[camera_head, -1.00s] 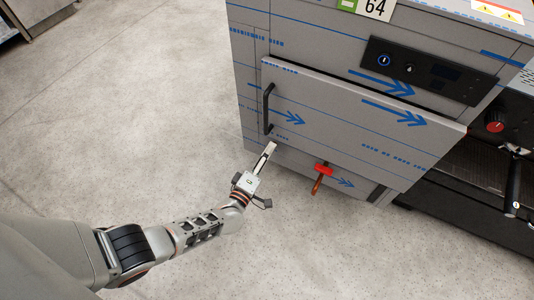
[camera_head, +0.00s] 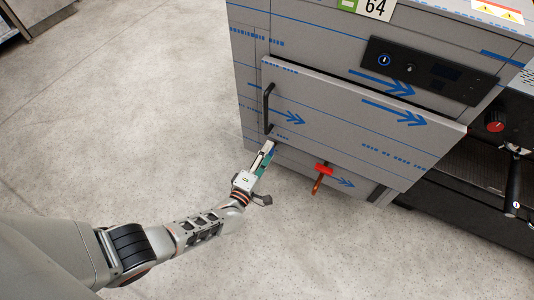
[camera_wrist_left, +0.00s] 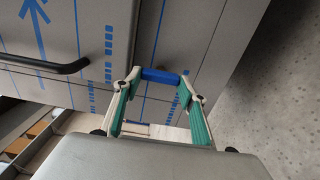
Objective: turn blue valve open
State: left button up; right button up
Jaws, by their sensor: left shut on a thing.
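The blue valve handle (camera_wrist_left: 160,75) shows in the left wrist view as a short blue bar at the front of the grey cabinet. My left gripper (camera_head: 268,150) is at the lower left of the cabinet front, below the black door handle. In the wrist view its two teal-padded fingers stand on either side of the blue bar, shut on its ends. In the head view the gripper mostly hides the blue valve. My right gripper is in neither view.
A red valve handle (camera_head: 324,168) sticks out of the cabinet's lower front, right of my gripper. The cabinet door (camera_head: 350,125) is closed, with a black bar handle (camera_head: 267,108) just above my gripper. Open floor (camera_head: 150,110) lies to the left.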

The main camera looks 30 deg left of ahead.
pick_arm(q)
jog(key=o, duration=1.1)
jog(key=s, duration=1.2)
jog(key=shift+a, duration=0.25)
